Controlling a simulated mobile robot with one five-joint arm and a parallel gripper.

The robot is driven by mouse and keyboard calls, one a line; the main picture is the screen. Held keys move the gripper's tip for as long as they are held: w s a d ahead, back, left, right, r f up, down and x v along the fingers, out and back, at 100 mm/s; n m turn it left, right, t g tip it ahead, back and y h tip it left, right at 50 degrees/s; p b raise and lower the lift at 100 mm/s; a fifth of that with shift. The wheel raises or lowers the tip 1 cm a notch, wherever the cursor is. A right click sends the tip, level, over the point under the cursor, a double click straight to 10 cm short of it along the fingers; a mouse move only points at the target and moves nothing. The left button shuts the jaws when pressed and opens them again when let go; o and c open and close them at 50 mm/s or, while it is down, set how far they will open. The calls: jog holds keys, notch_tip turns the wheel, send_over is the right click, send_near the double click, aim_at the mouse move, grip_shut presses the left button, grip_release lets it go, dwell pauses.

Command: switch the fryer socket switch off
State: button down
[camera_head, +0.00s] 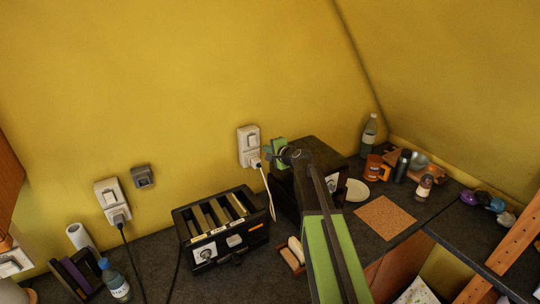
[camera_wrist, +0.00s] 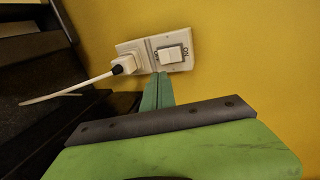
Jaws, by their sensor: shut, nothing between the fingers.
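The black appliance (camera_head: 312,152) near this socket, probably the fryer, is partly hidden by my arm. My gripper (camera_head: 274,150) is shut and empty, just right of the plate. In the wrist view its fingertips (camera_wrist: 158,78) are just below the switch; contact cannot be told.
A toaster (camera_head: 222,228) stands on the dark counter. Another plugged socket (camera_head: 112,199) and a small grey switch (camera_head: 143,177) are farther left. A bottle (camera_head: 369,134), a plate (camera_head: 356,190) and a cork mat (camera_head: 385,217) lie to the right. The wall right of the switch is clear.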

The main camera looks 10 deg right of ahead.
aim_at(253, 141)
jog(key=b+x, duration=0.2)
jog(key=x, duration=0.5)
jog(key=shift+f, duration=0.15)
